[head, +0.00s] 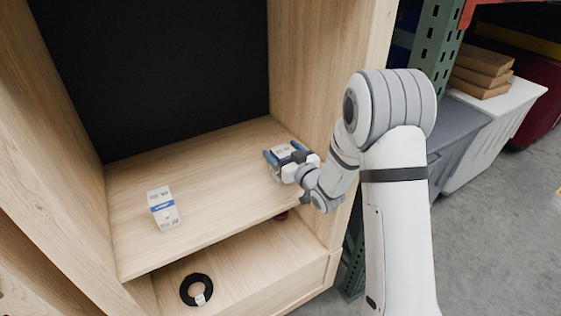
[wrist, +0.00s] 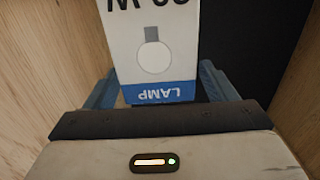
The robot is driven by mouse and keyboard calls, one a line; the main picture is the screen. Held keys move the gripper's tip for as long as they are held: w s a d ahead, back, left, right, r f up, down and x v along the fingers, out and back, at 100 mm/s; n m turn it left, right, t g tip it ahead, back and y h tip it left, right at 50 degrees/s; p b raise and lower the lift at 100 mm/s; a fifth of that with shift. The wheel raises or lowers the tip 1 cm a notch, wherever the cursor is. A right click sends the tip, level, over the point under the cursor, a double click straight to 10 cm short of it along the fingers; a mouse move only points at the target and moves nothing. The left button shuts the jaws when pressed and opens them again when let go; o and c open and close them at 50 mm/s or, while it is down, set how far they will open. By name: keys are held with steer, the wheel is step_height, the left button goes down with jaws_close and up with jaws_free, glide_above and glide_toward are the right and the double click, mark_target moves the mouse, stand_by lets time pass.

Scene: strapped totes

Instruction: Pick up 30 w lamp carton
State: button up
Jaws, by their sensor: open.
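The 30 W lamp carton (wrist: 155,45) is white with a blue band that reads "LAMP" upside down and a round lamp picture. It fills the upper middle of the wrist view, and its far end runs out of the frame. In the head view, a small part of the carton (head: 284,151) shows at the right end of the upper shelf, mostly hidden by my gripper. My gripper (head: 280,156) is open, with one blue finger on each side of the carton. A narrow gap shows beside the carton in the wrist view; contact cannot be made out.
A black ring (head: 197,290) lies on the lower shelf. The cabinet's right wall (head: 325,85) is close to my gripper. The shelf's middle is clear.

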steer(key=shift+w+a, duration=0.1)
steer(key=shift+w, duration=0.05)
steer(key=c, duration=1.1)
